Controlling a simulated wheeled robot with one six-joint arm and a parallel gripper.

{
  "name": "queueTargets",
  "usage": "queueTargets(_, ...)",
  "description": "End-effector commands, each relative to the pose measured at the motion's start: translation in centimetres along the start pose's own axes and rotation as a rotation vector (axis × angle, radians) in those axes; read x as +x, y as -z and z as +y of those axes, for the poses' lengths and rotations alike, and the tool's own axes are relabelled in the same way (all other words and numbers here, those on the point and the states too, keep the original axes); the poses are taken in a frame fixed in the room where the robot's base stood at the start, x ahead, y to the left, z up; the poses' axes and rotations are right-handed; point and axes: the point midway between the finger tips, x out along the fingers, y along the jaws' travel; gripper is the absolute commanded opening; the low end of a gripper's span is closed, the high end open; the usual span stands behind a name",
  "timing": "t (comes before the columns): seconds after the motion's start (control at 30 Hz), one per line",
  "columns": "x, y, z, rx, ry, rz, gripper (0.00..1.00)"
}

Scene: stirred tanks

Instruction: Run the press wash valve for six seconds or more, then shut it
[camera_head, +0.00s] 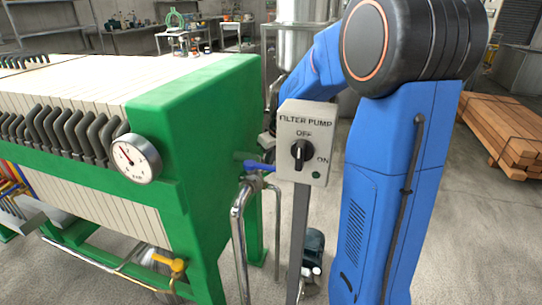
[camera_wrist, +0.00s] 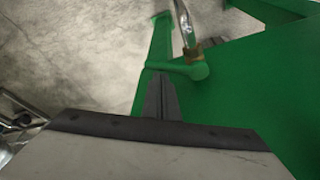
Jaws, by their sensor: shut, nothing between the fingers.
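A valve with a blue lever (camera_head: 258,166) sits on a metal pipe at the green press end, beside the pump box. A second valve with a yellow lever (camera_head: 172,263) is low under the press. No label shows which is the press wash valve.
The green filter press (camera_head: 190,130) fills the left, with a pressure gauge (camera_head: 136,158). A filter pump switch box (camera_head: 304,142) stands on a post close to my arm, its knob upright at OFF. Timber (camera_head: 505,130) lies at right.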

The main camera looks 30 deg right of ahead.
Motion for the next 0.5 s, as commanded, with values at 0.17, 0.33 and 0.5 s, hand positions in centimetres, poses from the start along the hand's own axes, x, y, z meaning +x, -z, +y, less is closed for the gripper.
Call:
queueTargets(0.17, 1.02, -0.02, -0.03, 0.000, 0.000, 0.000, 0.00)
queueTargets(0.33, 1.14, -0.01, -0.03, 0.000, 0.000, 0.000, 0.00)
queueTargets(0.5, 1.13, -0.01, -0.03, 0.000, 0.000, 0.001, 0.00)
